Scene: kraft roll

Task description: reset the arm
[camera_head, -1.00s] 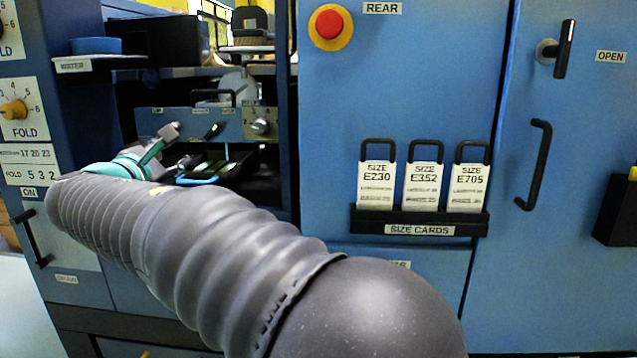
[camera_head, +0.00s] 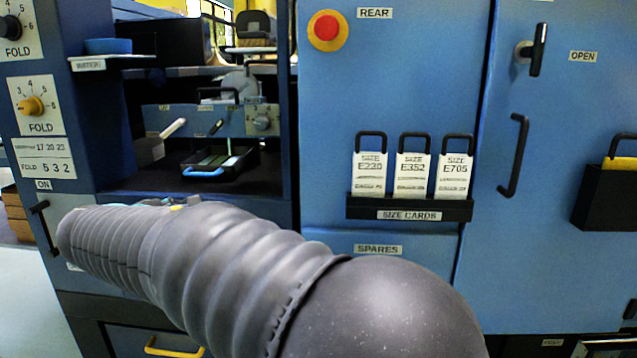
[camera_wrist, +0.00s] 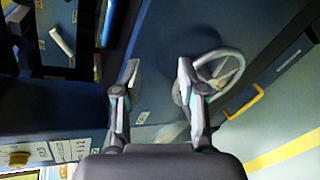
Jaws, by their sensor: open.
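My gripper (camera_wrist: 158,85) shows in the wrist view with its two fingers apart and nothing between them. A grey handwheel (camera_wrist: 222,70) on the blue machine lies just beyond the right finger; I cannot tell whether they touch. In the head view my grey sleeved arm reaches left across the lower part of the picture, in front of the machine. The gripper's fingers are hidden there behind the arm.
An open bay holds a tray with a blue handle (camera_head: 204,172). Size cards (camera_head: 416,175) stand in a black rack. A red button (camera_head: 326,29), a black door handle (camera_head: 515,155) and a yellow drawer handle (camera_head: 173,350) stick out. The pale floor (camera_head: 30,310) at left is clear.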

